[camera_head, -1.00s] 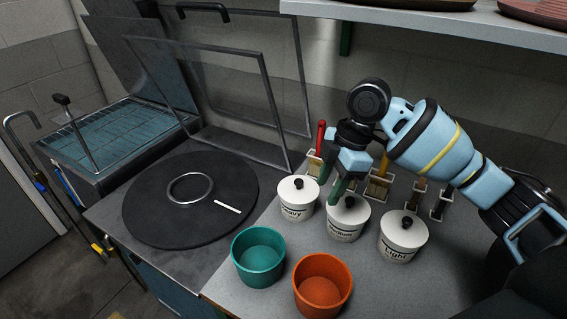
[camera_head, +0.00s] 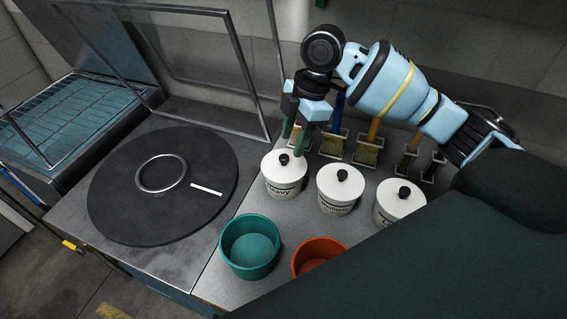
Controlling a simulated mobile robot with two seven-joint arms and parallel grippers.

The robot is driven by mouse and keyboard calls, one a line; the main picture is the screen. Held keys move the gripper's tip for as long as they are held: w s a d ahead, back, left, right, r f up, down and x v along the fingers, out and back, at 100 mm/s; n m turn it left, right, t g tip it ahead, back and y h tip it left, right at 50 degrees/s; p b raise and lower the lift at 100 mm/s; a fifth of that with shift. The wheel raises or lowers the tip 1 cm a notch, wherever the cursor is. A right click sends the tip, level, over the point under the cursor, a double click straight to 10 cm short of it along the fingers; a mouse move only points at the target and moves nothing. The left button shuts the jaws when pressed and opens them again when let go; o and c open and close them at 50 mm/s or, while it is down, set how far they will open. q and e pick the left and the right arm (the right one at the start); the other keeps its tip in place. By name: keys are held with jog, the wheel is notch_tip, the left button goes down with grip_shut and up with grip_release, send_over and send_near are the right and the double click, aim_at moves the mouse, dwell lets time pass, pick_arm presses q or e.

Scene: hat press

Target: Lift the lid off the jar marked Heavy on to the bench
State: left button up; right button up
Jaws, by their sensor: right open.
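The jar marked Heavy (camera_head: 286,181) is white and stands upright on the grey bench (camera_head: 222,284). Its pale lid (camera_head: 272,163) with a black knob (camera_head: 284,159) is on it. I see nothing between the fingers, and whether a fingertip touches the lid is hard to tell. The jars marked Medium (camera_head: 335,199) and Light (camera_head: 388,217) stand to the right, both lidded. My left gripper is out of view.
A teal pot (camera_head: 250,247) and an orange pot (camera_head: 309,252) stand in front of the jars. Holders with brushes (camera_head: 368,148) stand behind. A round black plate (camera_head: 118,205) with a metal ring (camera_head: 161,173) lies left. A dark shape close to the camera covers the lower right.

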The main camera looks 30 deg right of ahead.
aim_at(285, 156)
jog(key=shift+w+x, duration=0.15)
jog(key=shift+x, duration=1.1)
jog(key=shift+w+x, duration=0.15)
jog(key=shift+x, duration=1.15)
jog(key=shift+a, duration=0.15)
jog(key=shift+c, duration=0.5)
grip_shut()
